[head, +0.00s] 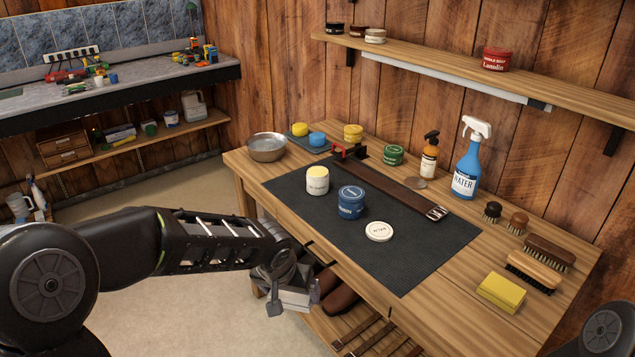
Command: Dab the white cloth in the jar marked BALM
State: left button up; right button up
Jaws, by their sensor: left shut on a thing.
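My left gripper (290,288) is in front of the bench's near left edge, lower than the bench top. It is shut on a pale, grey-white thing that looks like the white cloth (294,298); its shape is partly hidden by the fingers. An open white jar (317,182) with cream-yellow contents stands on the dark mat (420,255); its label is too small to read surely. A white lid (379,232) with dark lettering lies flat on the mat. A shut blue jar (350,203) stands between them. My right gripper is not in view.
A brown strap (400,188) crosses the mat's back. A metal bowl (267,147) stands at the bench's left end. A water spray bottle (468,165), a green tin (392,155), brushes (549,252) and a yellow sponge (501,291) stand around the mat. The mat's front right is clear.

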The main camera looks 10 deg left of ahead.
pick_arm(q)
jog(key=s+f, duration=0.3)
jog(key=f, duration=1.1)
jog(key=shift+s, duration=0.35)
